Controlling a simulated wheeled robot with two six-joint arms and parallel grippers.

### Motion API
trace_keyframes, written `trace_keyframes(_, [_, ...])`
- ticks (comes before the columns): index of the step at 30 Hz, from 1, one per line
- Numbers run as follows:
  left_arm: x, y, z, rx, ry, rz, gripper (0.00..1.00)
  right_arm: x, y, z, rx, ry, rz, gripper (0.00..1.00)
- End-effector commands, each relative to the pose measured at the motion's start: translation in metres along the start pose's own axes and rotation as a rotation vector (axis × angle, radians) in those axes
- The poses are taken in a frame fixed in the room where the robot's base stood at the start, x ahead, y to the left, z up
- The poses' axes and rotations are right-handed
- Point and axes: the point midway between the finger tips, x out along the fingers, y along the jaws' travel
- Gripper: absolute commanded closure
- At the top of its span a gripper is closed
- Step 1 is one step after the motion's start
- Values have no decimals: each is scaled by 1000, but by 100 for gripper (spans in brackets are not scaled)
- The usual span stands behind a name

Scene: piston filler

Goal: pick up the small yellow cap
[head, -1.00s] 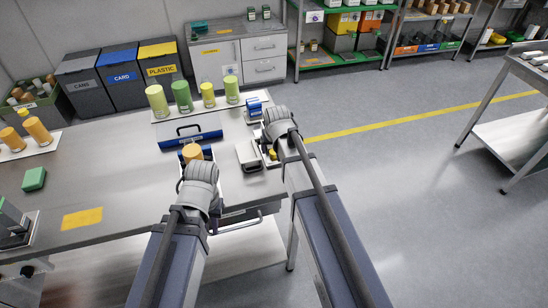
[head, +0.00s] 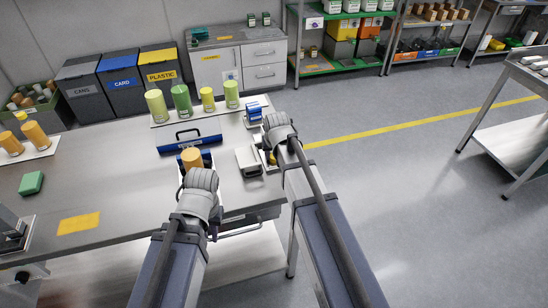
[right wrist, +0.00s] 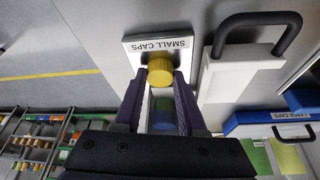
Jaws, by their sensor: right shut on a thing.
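The small yellow cap (right wrist: 160,72) sits between the fingertips of my right gripper (right wrist: 158,82) in the right wrist view. The fingers touch it from both sides, so the gripper is shut on it. The cap is at the labelled end of a narrow white holder marked SMALL CAPS (right wrist: 160,45). In the head view my right wrist (head: 279,127) covers most of that holder, and a bit of yellow shows beside it. My left gripper (head: 193,171) is beside an orange container (head: 192,157); its fingers are hidden by the wrist.
A white lidded box with a dark handle (right wrist: 240,70) stands close beside the holder. A blue handled box (head: 190,142) and several green and yellow containers (head: 181,98) stand behind. A blue-and-white item (head: 254,112) is near the table's right edge.

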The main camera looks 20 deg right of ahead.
Motion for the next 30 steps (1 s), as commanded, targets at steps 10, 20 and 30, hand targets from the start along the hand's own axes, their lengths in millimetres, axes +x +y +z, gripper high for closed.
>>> trace_keyframes(10, [0,0,0,0,0,0,75,0,0,0,0,0,0,100])
trace_keyframes(20, [-14,-1,1,0,0,0,75,-13,0,-5,0,0,0,100])
trace_keyframes(30, [-60,-6,4,0,0,0,75,-56,0,-23,0,0,0,100])
